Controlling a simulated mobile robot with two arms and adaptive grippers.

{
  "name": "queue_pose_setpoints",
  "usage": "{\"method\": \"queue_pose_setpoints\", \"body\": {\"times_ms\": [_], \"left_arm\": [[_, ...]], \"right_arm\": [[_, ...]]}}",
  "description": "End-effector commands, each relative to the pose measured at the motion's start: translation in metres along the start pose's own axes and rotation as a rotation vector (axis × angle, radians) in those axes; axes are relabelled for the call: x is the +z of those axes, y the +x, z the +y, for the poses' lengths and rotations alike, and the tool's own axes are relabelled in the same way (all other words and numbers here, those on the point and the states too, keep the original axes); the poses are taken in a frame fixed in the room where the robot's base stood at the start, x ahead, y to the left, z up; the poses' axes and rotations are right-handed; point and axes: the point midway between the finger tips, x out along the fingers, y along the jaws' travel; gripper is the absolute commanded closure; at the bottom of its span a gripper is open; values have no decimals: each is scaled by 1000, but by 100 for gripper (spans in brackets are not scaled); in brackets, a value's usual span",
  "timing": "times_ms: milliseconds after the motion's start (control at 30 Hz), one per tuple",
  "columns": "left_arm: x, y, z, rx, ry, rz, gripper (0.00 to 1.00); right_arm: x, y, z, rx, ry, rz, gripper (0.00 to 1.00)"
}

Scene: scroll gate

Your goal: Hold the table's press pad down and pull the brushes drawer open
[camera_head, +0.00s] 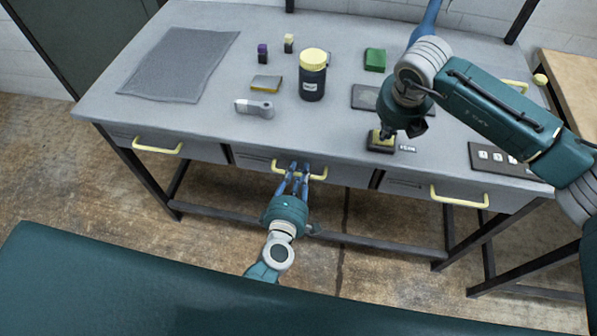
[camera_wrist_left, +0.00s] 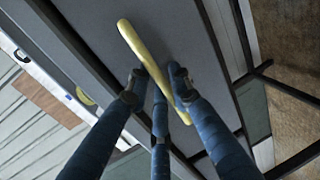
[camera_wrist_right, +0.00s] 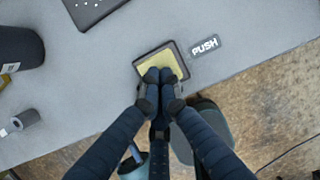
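The press pad (camera_head: 377,138) is a yellow square in a dark frame near the table's front edge, beside a "PUSH" label (camera_wrist_right: 205,46). It also shows in the right wrist view (camera_wrist_right: 174,62). My right gripper (camera_head: 388,134) is shut, its fingertips together on or just over the pad; contact is hard to judge. My left gripper (camera_head: 298,170) is at the yellow handle (camera_head: 318,177) of the middle drawer (camera_head: 345,174). In the left wrist view, its fingers stand apart on either side of the handle (camera_wrist_left: 140,45). No drawer label is readable, so I cannot tell which holds brushes.
Left (camera_head: 157,150) and right (camera_head: 458,203) drawers have yellow handles and look closed. On the table (camera_head: 245,35) are a grey mat (camera_head: 180,65), a yellow-lidded jar (camera_head: 312,85), a green block (camera_head: 375,60), and a dark panel (camera_head: 490,157). Floor shows in front.

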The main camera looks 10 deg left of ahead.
Motion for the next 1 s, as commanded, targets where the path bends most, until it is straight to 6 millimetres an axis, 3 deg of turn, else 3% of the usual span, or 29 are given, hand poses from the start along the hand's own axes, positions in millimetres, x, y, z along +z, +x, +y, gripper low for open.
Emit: {"method": "queue_pose_setpoints", "body": {"times_ms": [67,300,633,967,1000], "left_arm": [[0,0,0,0,0,0,100],[0,-3,-2,-2,0,0,100],[0,-56,-14,-5,2,-1,100],[0,-59,-14,-2,0,-1,100],[0,-59,-14,-2,0,-1,79]], "right_arm": [[-3,2,0,-2,-1,7,100],[-3,2,-1,-2,-1,7,100],[-2,2,-1,-3,0,5,100],[-3,3,-1,-3,-1,7,100],[-3,3,-1,-3,-1,7,100]]}}
